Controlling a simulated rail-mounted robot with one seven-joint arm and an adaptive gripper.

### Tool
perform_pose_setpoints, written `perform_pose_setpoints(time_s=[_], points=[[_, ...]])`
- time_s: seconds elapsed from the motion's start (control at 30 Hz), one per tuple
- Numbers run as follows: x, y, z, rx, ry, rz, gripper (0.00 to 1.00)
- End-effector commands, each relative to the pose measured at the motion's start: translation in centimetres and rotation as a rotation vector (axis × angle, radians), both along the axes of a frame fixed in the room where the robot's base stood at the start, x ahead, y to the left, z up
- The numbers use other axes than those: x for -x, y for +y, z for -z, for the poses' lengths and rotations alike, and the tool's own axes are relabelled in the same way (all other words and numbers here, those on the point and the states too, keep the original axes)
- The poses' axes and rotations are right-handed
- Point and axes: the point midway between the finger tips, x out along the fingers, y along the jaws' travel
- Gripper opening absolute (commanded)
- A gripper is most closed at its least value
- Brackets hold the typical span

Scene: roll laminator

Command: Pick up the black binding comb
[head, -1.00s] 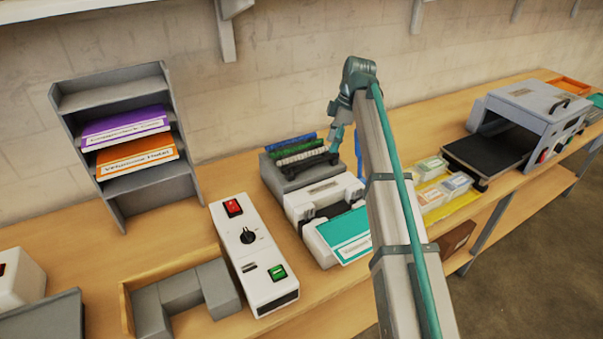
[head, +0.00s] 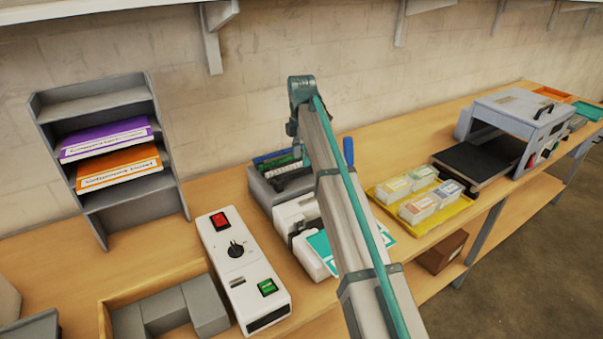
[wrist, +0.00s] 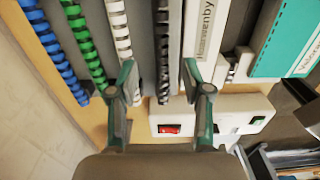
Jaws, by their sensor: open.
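The black binding comb (wrist: 162,45) lies in the wrist view as a dark toothed strip in a grey slotted rack (wrist: 143,40). It is the last in a row, beside the white comb (wrist: 121,30). My gripper (wrist: 160,75) is open, with teal fingertips on either side of the black comb's near end. The left fingertip overlaps the white comb's end in the picture. No contact with the black comb shows, and the height gap cannot be told. In the head view, my arm hides the fingertips and part of the rack (head: 262,193).
Green (wrist: 85,45) and blue (wrist: 60,50) combs lie left of the white one. A white box with a red switch (wrist: 170,129) stands close to the fingers. A white machine with a teal-covered booklet (wrist: 285,45) is at right. A yellow tray (head: 447,213) stands farther right.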

Motion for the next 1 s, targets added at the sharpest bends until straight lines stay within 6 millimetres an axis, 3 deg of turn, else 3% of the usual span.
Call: perform_pose_setpoints(time_s=[0.17, 0.5, 0.73, 1.0], points=[[0.2, 0.0, 1.0, 0.000, 0.001, 0.001, 0.49], [0.3, 0.0, 5.0, 0.000, 0.001, 0.001, 0.49], [0.2, 0.0, 5.2, -0.001, 0.000, 0.001, 0.49], [0.2, 0.0, 5.2, -0.001, 0.001, 0.001, 0.06]])
